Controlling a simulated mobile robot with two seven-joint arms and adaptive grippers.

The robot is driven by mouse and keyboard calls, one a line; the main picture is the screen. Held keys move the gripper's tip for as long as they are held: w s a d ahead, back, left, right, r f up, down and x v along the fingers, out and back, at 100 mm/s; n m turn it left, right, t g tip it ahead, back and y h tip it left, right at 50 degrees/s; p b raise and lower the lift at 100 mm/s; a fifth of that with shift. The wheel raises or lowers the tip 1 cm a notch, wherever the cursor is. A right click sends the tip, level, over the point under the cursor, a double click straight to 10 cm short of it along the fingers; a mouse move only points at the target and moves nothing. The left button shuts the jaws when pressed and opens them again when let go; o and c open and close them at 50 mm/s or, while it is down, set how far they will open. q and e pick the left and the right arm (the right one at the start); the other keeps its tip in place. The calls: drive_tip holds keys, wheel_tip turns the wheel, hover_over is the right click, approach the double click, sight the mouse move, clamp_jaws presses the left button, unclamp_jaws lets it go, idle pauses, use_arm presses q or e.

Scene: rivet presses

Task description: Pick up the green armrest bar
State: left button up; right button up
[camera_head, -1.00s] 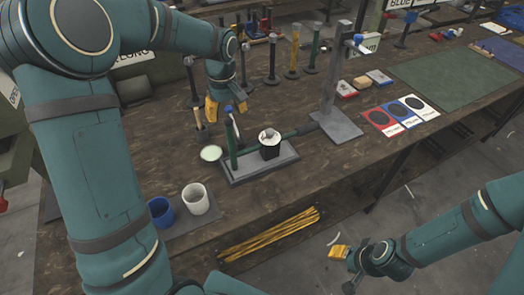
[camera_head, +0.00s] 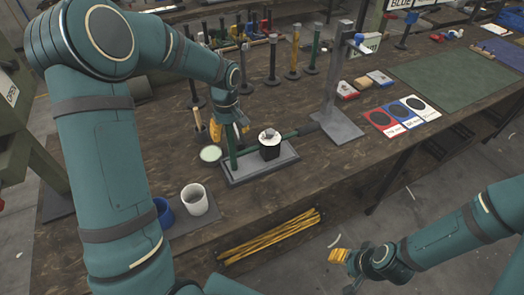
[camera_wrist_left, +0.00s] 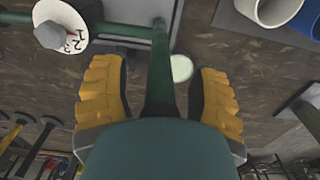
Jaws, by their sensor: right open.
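The green armrest bar (camera_head: 286,135) has a long level part over a grey base plate (camera_head: 250,172) and an upright part at its left end. In the left wrist view, the green bar (camera_wrist_left: 160,75) runs between the two yellow fingers. My left gripper (camera_head: 229,131) is open at the top of the upright part and hides its upper end. The left wrist view shows a gap on each side of the bar. My right gripper (camera_head: 339,256) is open and empty, low in front of the table edge.
A round white-topped dial piece (camera_head: 269,135) on a black block stands beside the bar. A grey press stand (camera_head: 333,115) is at its right. A white cup (camera_head: 194,200) and a blue cup (camera_head: 163,212) stand front left. Several upright posts line the back.

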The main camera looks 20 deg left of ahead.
use_arm(q)
clamp_jaws()
drive_tip(key=shift+r, duration=0.1)
